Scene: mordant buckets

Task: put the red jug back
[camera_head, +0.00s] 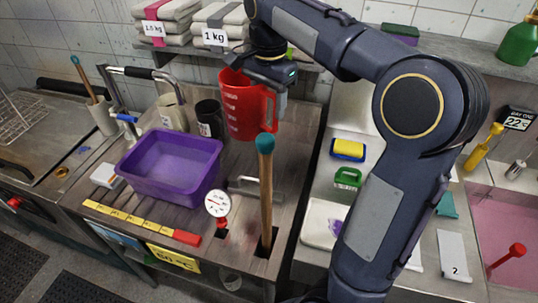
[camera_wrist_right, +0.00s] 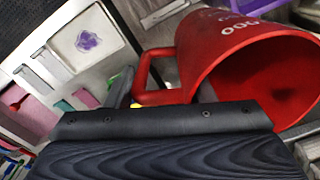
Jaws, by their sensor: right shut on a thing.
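The red jug (camera_head: 243,108) is near the back of the wooden worktop, upright or nearly so, right of a black mug. My right gripper (camera_head: 281,96) comes down from above and is shut on the jug at its handle side. I cannot tell whether the jug's base touches the worktop. In the right wrist view the jug (camera_wrist_right: 225,45) shows its white marks, open mouth and red handle, with the dark gripper body across the front. The fingertips are mostly hidden there. My left gripper is not in view.
A purple tub (camera_head: 172,165) stands left of the jug. A black mug (camera_head: 209,118) and a cream mug (camera_head: 171,112) are beside it. A wooden-handled stick (camera_head: 266,195) rises in front, near a round dial (camera_head: 217,203). A shelf (camera_head: 190,57) with folded cloth hangs above.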

